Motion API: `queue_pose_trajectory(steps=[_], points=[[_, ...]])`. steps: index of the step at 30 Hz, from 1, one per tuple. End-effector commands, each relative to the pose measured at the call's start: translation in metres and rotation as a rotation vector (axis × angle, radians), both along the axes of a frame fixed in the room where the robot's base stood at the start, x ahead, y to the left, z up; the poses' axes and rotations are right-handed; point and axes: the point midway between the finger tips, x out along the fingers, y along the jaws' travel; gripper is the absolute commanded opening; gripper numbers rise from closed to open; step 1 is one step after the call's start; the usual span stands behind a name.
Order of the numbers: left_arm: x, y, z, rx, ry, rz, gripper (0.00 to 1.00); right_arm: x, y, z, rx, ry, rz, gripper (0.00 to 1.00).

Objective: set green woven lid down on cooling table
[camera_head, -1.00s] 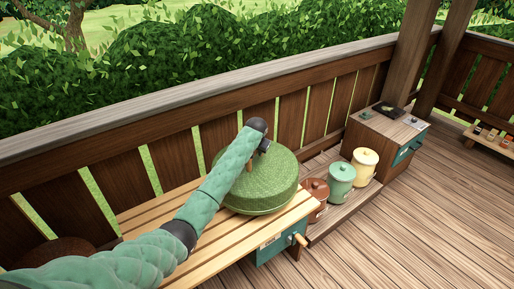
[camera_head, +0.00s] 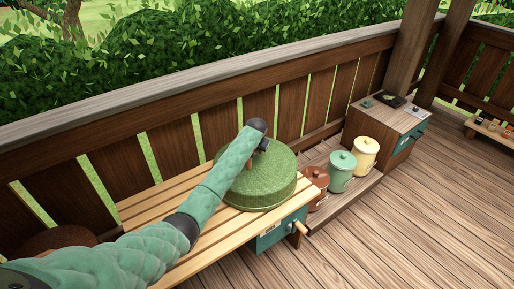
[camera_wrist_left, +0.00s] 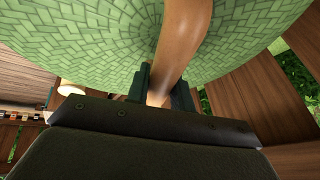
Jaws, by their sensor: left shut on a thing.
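The green woven lid (camera_head: 268,180) is a large round dome over the right end of the slatted wooden cooling table (camera_head: 160,207). Its lower rim looks level and close to the slats; I cannot tell whether it touches them. My left gripper (camera_head: 262,146) is at the top of the lid. In the left wrist view the gripper (camera_wrist_left: 160,92) is shut on the lid's brown wooden handle (camera_wrist_left: 180,40), with the green weave (camera_wrist_left: 85,35) filling the area behind it. The gripper hides part of the handle in the head view. My right gripper is not in view.
Brown (camera_head: 316,186), green (camera_head: 341,170) and cream (camera_head: 365,154) lidded canisters stand on a low shelf right of the table. A wooden cabinet (camera_head: 385,127) stands beyond them. A railing (camera_head: 180,150) runs behind. Slats left of the lid are bare.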

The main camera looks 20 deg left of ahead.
Motion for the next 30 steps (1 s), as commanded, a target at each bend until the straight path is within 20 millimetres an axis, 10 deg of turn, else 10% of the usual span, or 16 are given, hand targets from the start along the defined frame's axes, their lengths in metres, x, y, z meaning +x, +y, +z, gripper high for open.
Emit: queue_pose_trajectory(steps=[30], points=[[0.0002, 0.0, -0.0066, 0.0, 0.0, 0.0, 0.0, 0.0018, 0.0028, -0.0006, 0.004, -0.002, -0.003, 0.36]])
